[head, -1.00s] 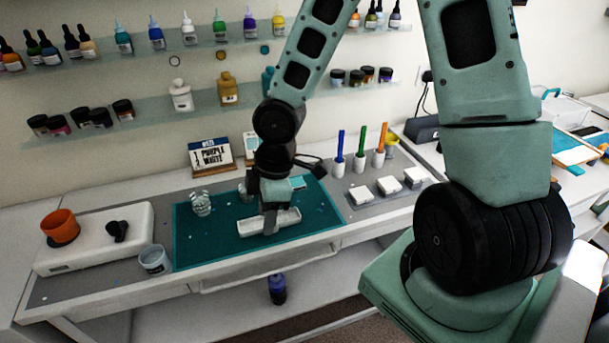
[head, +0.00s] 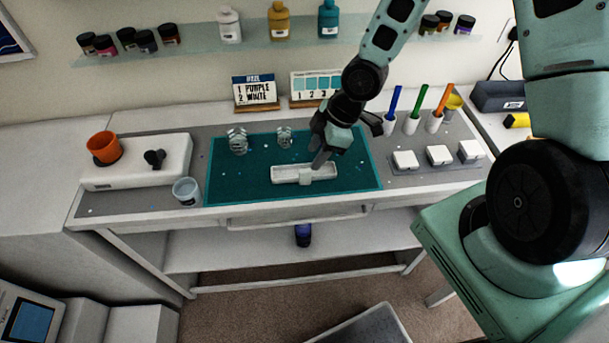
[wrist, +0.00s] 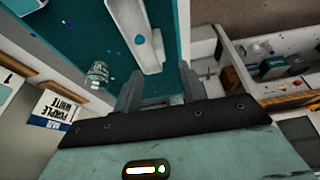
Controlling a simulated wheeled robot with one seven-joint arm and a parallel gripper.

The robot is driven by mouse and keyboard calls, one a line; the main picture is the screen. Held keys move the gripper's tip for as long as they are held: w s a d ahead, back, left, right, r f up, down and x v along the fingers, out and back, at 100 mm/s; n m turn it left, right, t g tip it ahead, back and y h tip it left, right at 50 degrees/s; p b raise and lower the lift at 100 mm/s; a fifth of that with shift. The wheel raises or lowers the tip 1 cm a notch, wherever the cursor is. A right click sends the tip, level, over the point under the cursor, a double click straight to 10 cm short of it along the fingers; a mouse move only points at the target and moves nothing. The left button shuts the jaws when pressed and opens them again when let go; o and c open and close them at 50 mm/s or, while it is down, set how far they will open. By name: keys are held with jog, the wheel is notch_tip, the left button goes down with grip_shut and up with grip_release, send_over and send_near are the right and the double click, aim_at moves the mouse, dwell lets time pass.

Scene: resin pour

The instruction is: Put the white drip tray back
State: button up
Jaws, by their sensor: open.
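The white drip tray (head: 285,174), a long shallow trough, lies on the teal mat (head: 235,185) near its front edge, right of the mat's middle. A small pale tab shows at its front side. My gripper (head: 320,160) is open and empty, just above and behind the right part of the tray. In the wrist view the two fingers (wrist: 159,86) stand apart, with the near end of the tray (wrist: 150,55) in front of them. I cannot tell the exact gap between fingertips and tray.
Two clear ribbed cups (head: 238,142) stand at the back of the mat. A clear cup (head: 187,191) and a white scale (head: 137,165) with an orange cup (head: 104,147) stand left. Several white blocks (head: 405,161) and coloured sticks in holders (head: 412,122) stand right. Cards (head: 256,92) stand behind.

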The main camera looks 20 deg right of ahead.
aim_at(307, 170)
jog(key=x, duration=0.3)
jog(key=shift+a+f, duration=0.1)
jog(key=shift+f, duration=0.1)
jog(key=shift+d+p+x, duration=0.15)
jog(key=shift+p+x, duration=0.35)
jog(key=shift+x, duration=0.8)
jog(key=shift+d+p+x, duration=0.2)
jog(key=shift+p+x, duration=0.3)
jog(key=shift+x, duration=0.8)
jog(key=shift+f, duration=0.15)
jog(key=shift+c, duration=0.3)
grip_shut()
